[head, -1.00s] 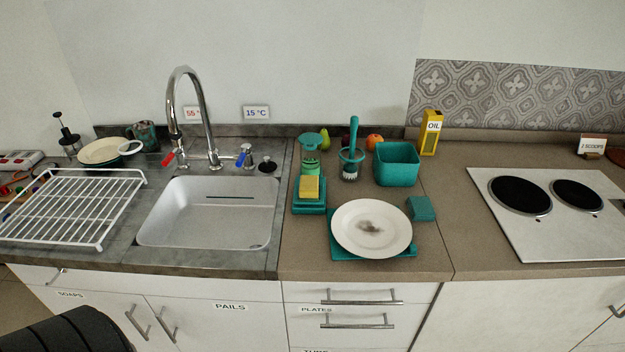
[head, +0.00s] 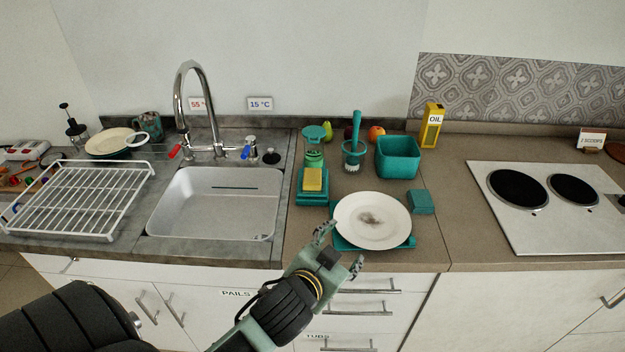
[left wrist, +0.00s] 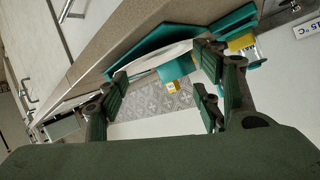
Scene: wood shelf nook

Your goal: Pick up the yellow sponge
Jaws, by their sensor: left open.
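The yellow sponge (head: 313,179) lies on a teal stand (head: 312,199) on the counter, right of the sink. It also shows in the left wrist view (left wrist: 240,43), near the upper right, partly behind a finger. My left gripper (head: 342,248) is open and empty at the counter's front edge, in front of the plate and to the lower right of the sponge. In the left wrist view its fingers (left wrist: 160,90) are spread wide with nothing between them. My right gripper is not in view.
A white plate (head: 373,228) with a dark stain rests on a teal tray (head: 345,244) near the left gripper. The sink (head: 214,204) is left; the hob (head: 545,225) is right.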

